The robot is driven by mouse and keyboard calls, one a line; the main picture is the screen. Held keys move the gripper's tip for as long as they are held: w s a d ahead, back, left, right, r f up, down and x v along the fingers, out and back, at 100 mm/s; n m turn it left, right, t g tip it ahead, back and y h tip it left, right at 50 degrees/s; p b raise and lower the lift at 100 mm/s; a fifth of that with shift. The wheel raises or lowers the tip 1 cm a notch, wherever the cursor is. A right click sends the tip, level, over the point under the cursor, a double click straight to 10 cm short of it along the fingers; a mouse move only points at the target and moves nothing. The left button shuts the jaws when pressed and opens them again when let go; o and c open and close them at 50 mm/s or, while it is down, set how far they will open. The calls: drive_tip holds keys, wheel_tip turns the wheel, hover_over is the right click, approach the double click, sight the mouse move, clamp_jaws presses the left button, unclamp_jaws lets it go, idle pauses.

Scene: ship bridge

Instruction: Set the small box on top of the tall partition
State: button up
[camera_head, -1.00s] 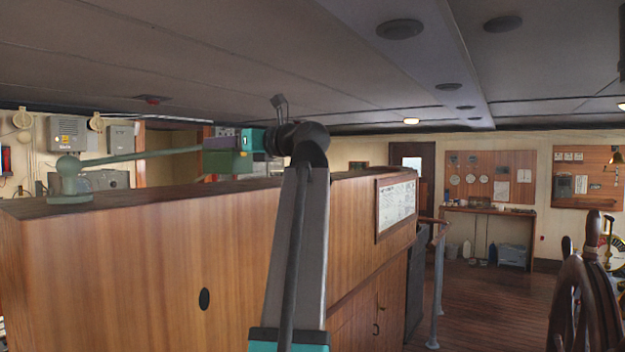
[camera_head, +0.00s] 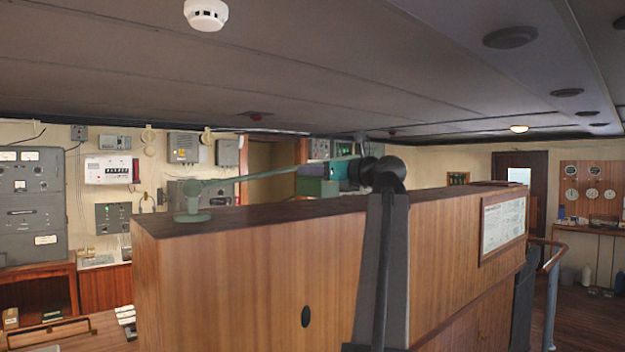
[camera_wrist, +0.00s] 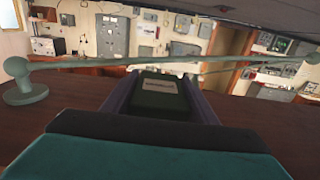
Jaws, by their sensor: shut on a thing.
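The small box is dark green (camera_wrist: 160,96) with a pale label, and sits between the fingers of my gripper in the wrist view. It also shows as a green block in the head view (camera_head: 318,187). My gripper (camera_head: 314,170) is shut on it, over the top of the tall partition. The tall partition (camera_head: 240,270) is wood-panelled with a dark flat top, which also shows in the wrist view (camera_wrist: 75,112). I cannot tell whether the box touches the top, as its underside is hidden.
A green fixture (camera_head: 192,205) stands on the partition's left end, its long thin arm reaching across close to my gripper. The ceiling (camera_head: 330,80) is low overhead. Grey wall equipment (camera_head: 35,205) stands at the left, and a handrail (camera_head: 551,290) at the right.

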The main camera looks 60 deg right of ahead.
drive_tip(key=shift+w+d+f+p, duration=0.1)
drive_tip(key=shift+w+d+p, duration=0.2)
drive_tip(key=shift+w+d, duration=0.5)
drive_tip(key=shift+w+d+f+p, duration=0.1)
drive_tip(key=shift+w+d+p, duration=0.2)
drive_tip(key=shift+w+d, duration=0.45)
drive_tip(key=shift+w+a, duration=0.1)
drive_tip(key=shift+w, duration=0.1)
drive_tip(key=shift+w+d+r+p, duration=0.1)
drive_tip(key=shift+w+d+p, duration=0.2)
drive_tip(key=shift+w, duration=0.05)
drive_tip(key=shift+w+f, duration=0.1)
drive_tip(key=shift+f, duration=0.15)
drive_tip(key=shift+f+p, duration=0.8)
drive_tip(key=shift+f, duration=0.85)
drive_tip(key=shift+f, duration=0.1)
drive_tip(key=o, duration=1.3)
drive_tip(key=shift+c, duration=0.2)
